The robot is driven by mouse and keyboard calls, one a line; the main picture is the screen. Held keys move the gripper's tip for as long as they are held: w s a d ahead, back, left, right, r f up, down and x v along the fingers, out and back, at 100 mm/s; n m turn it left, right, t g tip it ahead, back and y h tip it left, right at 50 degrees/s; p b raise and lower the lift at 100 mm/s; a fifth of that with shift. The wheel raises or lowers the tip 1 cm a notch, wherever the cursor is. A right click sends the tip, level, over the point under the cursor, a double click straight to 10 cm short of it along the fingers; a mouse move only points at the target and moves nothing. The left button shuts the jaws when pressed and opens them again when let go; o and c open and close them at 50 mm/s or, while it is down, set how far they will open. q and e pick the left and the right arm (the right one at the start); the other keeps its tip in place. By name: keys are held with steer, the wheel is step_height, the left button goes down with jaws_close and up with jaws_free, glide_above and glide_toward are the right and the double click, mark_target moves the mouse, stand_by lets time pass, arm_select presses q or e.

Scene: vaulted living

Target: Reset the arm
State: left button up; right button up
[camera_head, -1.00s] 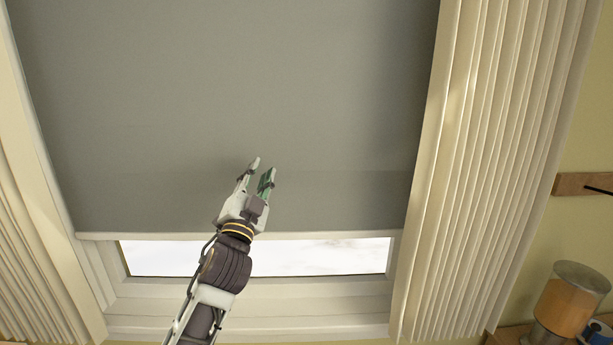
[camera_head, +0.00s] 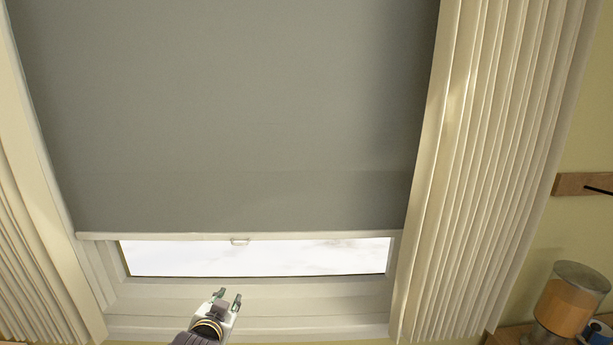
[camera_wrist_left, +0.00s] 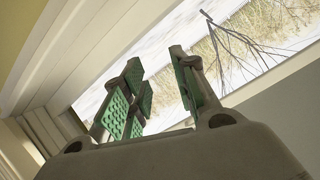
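My left gripper (camera_head: 227,298) is low in the head view, in front of the window sill and below the blind's bottom bar. Its two fingers are apart with nothing between them. The left wrist view shows the same open gripper (camera_wrist_left: 160,95) with green pads, and the window glass beyond it. The gripper is clear of the handle. My right gripper is not in view.
Pleated cream curtains hang at the right (camera_head: 480,170) and left (camera_head: 30,260) of the window. A lamp with an orange body (camera_head: 564,306) stands at the lower right. A wooden wall rail (camera_head: 582,184) is above it. The space before the blind is clear.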

arm_select(q)
steer(key=s+a+f+n+g+h, duration=0.1)
steer(key=s+f+g, duration=0.4)
steer(key=s+f, duration=0.5)
steer(key=s+a+f+n+g, duration=0.1)
steer(key=s+f+g, duration=0.45)
steer(key=s, duration=0.75)
step_height(320, 180, down, 34)
steer(key=s, duration=0.3)
steer(key=s+a+f, duration=0.2)
steer(key=s+f, duration=0.8)
steer(key=s, duration=0.1)
steer(key=s+a+f+g, duration=0.1)
steer(key=s+a+f, duration=0.1)
steer(key=s+f, duration=0.7)
steer(key=shift+s+f+m, duration=0.3)
steer(key=shift+s+f, duration=0.1)
steer(key=shift+s, duration=0.6)
